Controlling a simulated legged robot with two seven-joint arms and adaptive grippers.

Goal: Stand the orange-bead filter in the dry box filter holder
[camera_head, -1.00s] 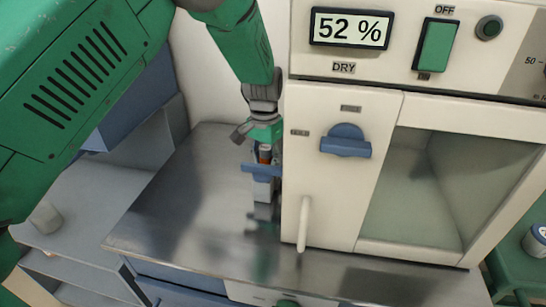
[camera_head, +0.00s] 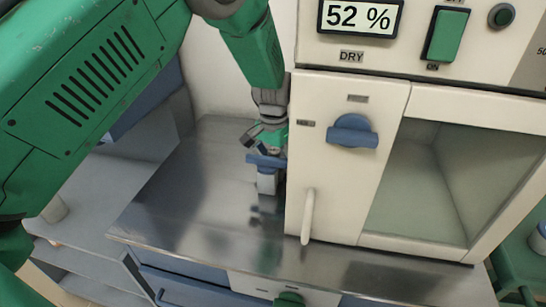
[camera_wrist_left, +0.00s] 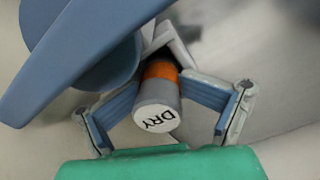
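The filter (camera_wrist_left: 157,93) shows in the left wrist view as a grey cylinder with an orange band and a white end marked DRY. My left gripper (camera_wrist_left: 161,84) has its fingertips against both sides of it. In the head view my left gripper (camera_head: 268,150) points down just left of the dry box door (camera_head: 330,180). My right gripper is not in view.
A blue knob (camera_head: 352,131) and a white handle (camera_head: 307,217) stick out from the door. A blue lever (camera_wrist_left: 85,50) lies close to the fingers in the wrist view. The metal counter (camera_head: 195,200) is clear to the left of the block.

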